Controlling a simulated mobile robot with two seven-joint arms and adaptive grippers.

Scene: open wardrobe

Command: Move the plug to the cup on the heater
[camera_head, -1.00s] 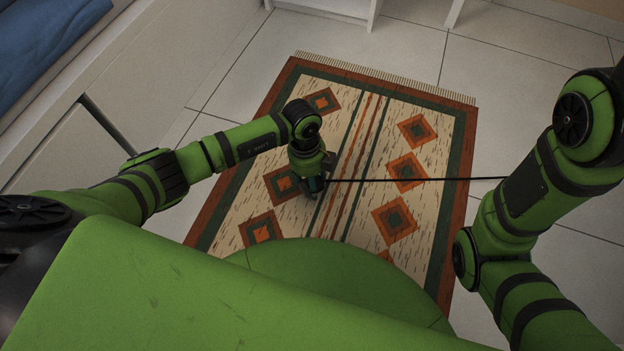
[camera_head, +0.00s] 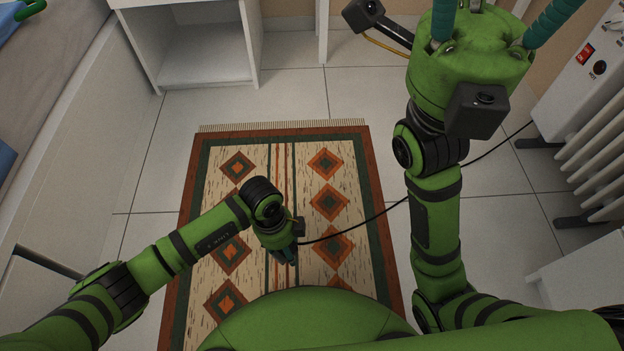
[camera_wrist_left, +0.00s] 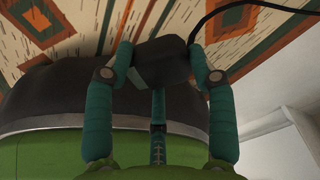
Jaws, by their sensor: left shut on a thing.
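My left gripper (camera_head: 284,255) is low over the rug and shut on the plug. A thin black cable (camera_head: 362,223) runs from the plug to the right, behind my right arm, and on toward the heater. The white heater (camera_head: 600,130) stands at the right edge, partly cut off. Its end panel has a red switch (camera_head: 585,53) and a dark round part (camera_head: 600,68). I cannot make out a cup for certain. My right gripper (camera_head: 495,12) is raised at the top, fingers spread apart, tips cut off.
A patterned rug (camera_head: 384,290) covers the floor ahead, with bare tiles around it. A white open cabinet (camera_head: 200,85) stands at the back left. A white furniture piece (camera_head: 590,275) is at the lower right. A bed-like side (camera_head: 75,150) runs along the left.

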